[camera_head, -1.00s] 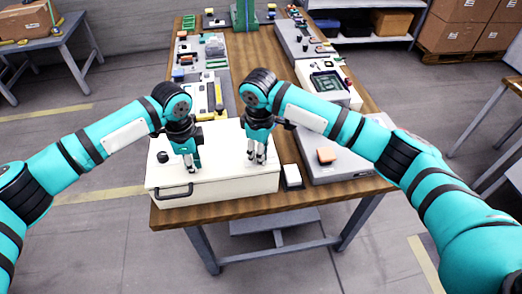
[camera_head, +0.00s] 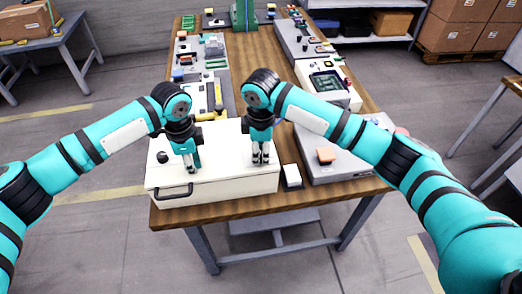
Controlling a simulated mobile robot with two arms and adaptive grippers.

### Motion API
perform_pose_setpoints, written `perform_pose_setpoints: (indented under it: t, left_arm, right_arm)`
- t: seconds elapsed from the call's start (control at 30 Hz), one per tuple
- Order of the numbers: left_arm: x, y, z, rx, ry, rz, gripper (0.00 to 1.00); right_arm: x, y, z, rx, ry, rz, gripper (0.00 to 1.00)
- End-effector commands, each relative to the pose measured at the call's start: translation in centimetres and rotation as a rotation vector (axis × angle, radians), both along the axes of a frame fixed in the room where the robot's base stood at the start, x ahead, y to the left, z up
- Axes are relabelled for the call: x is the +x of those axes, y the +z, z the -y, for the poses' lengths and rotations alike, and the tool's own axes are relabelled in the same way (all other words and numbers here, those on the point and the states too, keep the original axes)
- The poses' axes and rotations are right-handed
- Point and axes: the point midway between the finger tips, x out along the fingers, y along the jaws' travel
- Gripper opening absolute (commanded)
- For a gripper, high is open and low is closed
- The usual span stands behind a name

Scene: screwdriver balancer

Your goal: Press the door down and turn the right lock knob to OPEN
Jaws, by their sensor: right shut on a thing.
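The cream box (camera_head: 225,186) stands at the near end of the wooden table. Its lid is the door (camera_head: 222,150), which lies flat and looks closed, with a dark handle (camera_head: 175,192) on the front. A dark left lock knob (camera_head: 163,157) sits on the door's left side. My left gripper (camera_head: 191,169) points down with its fingers together, its tips at the door's surface just right of that knob. My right gripper (camera_head: 260,161) points down at the door's right side, shut on the right lock knob, which its fingers hide.
A small block with a white top (camera_head: 292,174) stands just right of the box. A grey panel with an orange block (camera_head: 326,155) lies further right. A device with a screen (camera_head: 328,83) and several trays line the table's sides behind. The table's middle behind my grippers is clear.

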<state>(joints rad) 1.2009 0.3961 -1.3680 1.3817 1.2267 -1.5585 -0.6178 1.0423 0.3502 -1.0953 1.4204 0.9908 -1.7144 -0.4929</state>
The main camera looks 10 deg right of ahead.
Motion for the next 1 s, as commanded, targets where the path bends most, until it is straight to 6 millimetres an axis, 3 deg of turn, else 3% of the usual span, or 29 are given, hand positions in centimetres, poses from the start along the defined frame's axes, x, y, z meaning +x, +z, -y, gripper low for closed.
perform_pose_setpoints:
  t: [0.2,0.23,0.4,0.77,1.0]
  left_arm:
    - [-0.2,-0.5,0.0,0.003,-0.001,-0.007,0.00]
    - [-0.2,-0.5,0.0,0.003,-0.001,-0.007,0.00]
    - [-0.2,-0.5,0.0,0.003,-0.001,-0.007,0.00]
    - [-0.3,-0.5,-0.1,0.003,-0.001,-0.009,0.00]
    - [-0.3,-0.5,-0.1,0.004,-0.001,-0.009,0.00]
  right_arm:
    - [-0.2,-0.1,-0.2,0.003,0.005,-0.005,0.00]
    - [-0.2,-0.1,-0.2,0.003,0.005,-0.005,0.31]
    - [-0.1,-0.1,-0.1,0.002,0.003,-0.004,0.53]
    - [-0.1,0.5,-0.1,0.001,0.001,0.000,0.53]
    - [-0.3,4.9,-0.1,0.002,0.002,0.002,0.53]
